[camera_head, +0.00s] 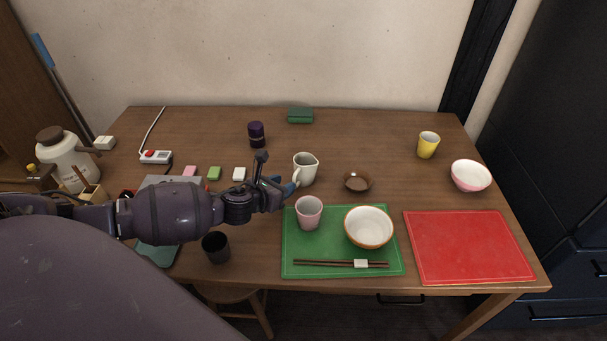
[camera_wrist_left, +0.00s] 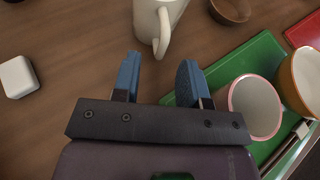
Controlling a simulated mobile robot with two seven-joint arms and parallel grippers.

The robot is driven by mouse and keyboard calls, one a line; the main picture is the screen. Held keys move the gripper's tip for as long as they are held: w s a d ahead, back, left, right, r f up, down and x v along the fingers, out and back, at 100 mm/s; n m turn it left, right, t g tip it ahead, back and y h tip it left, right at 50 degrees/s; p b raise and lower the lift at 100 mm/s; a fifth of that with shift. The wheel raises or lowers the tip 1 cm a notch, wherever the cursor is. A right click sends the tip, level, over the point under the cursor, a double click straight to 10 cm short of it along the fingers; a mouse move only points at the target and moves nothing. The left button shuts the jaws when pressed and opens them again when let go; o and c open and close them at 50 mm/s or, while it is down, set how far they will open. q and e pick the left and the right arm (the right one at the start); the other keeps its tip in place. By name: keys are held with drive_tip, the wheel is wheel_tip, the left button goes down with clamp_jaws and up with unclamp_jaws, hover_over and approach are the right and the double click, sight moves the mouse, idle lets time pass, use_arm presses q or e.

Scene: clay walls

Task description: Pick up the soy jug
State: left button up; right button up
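The soy jug, a small cream-white jug (camera_head: 306,169) with a spout and a handle, stands upright on the wooden table, just left of the middle. In the left wrist view the jug (camera_wrist_left: 148,14) is at the top, partly cut off, with its handle (camera_wrist_left: 162,34) pointing towards my gripper. My left gripper (camera_head: 285,185) is just left of and in front of the jug. In the left wrist view its two blue fingers (camera_wrist_left: 159,72) are apart with nothing between them. The handle is beyond the fingertips, apart from them. My right gripper is not in view.
A green mat (camera_head: 293,252) with a pink cup (camera_head: 309,213), a bowl (camera_head: 368,227) and chopsticks (camera_head: 335,263) lies close to the gripper. A brown dish (camera_head: 357,181) is right of the jug, a white block (camera_head: 239,174) left.

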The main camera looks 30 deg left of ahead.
sight(301, 174)
use_arm(q)
drive_tip(key=b+x, duration=0.1)
drive_tip(key=x, duration=0.3)
drive_tip(key=shift+d+f, duration=0.15)
drive_tip(key=shift+f, duration=0.05)
drive_tip(key=shift+w+f, duration=0.1)
drive_tip(key=shift+w, duration=0.4)
clamp_jaws()
